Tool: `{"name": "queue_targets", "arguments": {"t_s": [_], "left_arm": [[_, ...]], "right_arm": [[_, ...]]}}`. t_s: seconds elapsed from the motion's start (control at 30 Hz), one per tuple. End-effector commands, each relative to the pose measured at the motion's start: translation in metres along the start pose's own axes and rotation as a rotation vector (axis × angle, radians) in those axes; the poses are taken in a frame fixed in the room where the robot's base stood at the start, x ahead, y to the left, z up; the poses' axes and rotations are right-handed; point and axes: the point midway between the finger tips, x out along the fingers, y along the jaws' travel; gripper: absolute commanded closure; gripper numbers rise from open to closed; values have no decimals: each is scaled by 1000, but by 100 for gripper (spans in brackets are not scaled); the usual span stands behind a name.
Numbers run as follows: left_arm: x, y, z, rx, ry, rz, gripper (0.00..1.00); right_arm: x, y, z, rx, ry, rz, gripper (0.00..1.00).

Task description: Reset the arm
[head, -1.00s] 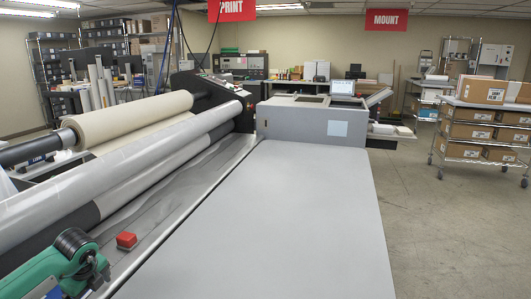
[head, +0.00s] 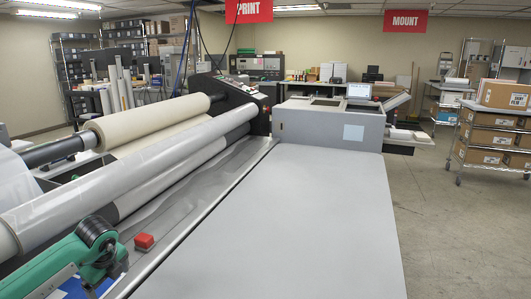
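A green arm-like part (head: 50,262) with a dark ribbed round joint comes in at the lower left of the head view, over the near end of the laminator. It looks like a piece of my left arm, but I cannot be sure. No gripper fingers can be made out on it; its lower end runs to the bottom edge of the picture. My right arm and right gripper are not in view.
A small red block (head: 144,242) sits on the laminator beside the green part. Long film rolls (head: 150,175) lie behind it. The wide grey table (head: 280,230) is bare. A cart with boxes (head: 490,140) stands at the right; the floor before it is clear.

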Motion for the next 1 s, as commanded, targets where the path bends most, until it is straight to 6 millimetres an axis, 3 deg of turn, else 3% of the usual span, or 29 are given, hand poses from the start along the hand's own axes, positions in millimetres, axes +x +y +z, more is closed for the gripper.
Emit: {"name": "queue_targets", "arguments": {"t_s": [0.13,0.53,0.8,1.0], "left_arm": [[-12,-2,0,0,0,-1,9],[-19,-2,1,0,0,0,9],[-64,-8,14,0,0,0,9],[-82,-10,19,0,0,0,9]], "right_arm": [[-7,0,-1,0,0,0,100],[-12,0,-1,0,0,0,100],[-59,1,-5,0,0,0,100],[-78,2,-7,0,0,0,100]]}}
